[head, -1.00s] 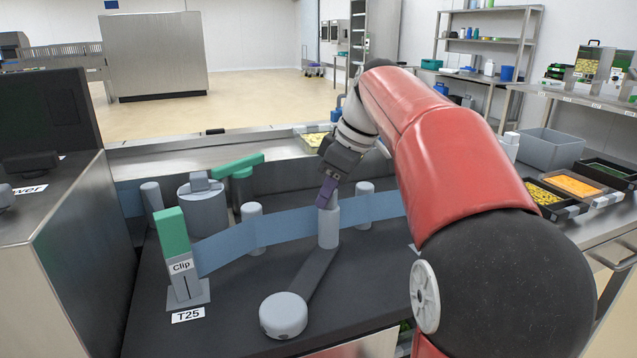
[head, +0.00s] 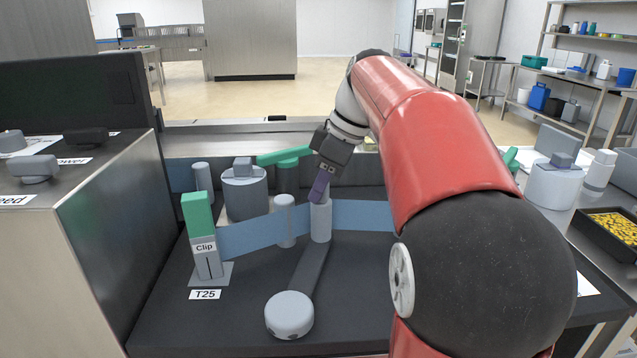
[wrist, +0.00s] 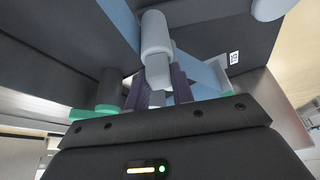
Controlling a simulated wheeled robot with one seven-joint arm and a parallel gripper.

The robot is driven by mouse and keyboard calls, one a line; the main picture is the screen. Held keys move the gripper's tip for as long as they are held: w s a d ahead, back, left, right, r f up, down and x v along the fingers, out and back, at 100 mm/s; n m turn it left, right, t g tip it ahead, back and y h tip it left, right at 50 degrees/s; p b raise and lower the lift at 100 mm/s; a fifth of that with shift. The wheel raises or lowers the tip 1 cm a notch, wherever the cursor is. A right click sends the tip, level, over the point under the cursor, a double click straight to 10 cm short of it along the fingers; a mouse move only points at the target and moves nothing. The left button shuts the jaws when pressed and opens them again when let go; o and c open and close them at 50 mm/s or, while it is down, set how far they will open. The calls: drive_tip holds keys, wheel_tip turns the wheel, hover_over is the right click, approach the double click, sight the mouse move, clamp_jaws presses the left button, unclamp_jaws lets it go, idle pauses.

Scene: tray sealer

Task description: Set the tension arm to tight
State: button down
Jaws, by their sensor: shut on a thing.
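The tension arm (head: 307,272) is a dark bar on the black deck. It runs from a round light-grey hub (head: 289,315) at the front to an upright grey post (head: 320,221) at its far end. My gripper (head: 319,188) is shut on the top of this post, coming down from above. In the wrist view the purple fingers (wrist: 163,88) sit on both sides of the grey post (wrist: 156,40). The blue film band (head: 362,215) passes at the post. No tight or loose marking is readable near the arm.
A green-topped clip (head: 204,235) labelled Clip stands left, by the T25 label. A grey post (head: 285,220), a grey drum (head: 245,193) and a green handle (head: 285,156) stand behind. A control cabinet (head: 95,240) bounds the left; my arm covers the right.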

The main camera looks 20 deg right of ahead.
drive_tip(key=shift+w+a+r, duration=0.1)
drive_tip(key=c, duration=1.2)
unclamp_jaws()
drive_tip(key=p+v, duration=0.1)
drive_tip(key=v, duration=0.6)
drive_tip(key=shift+r, duration=0.3)
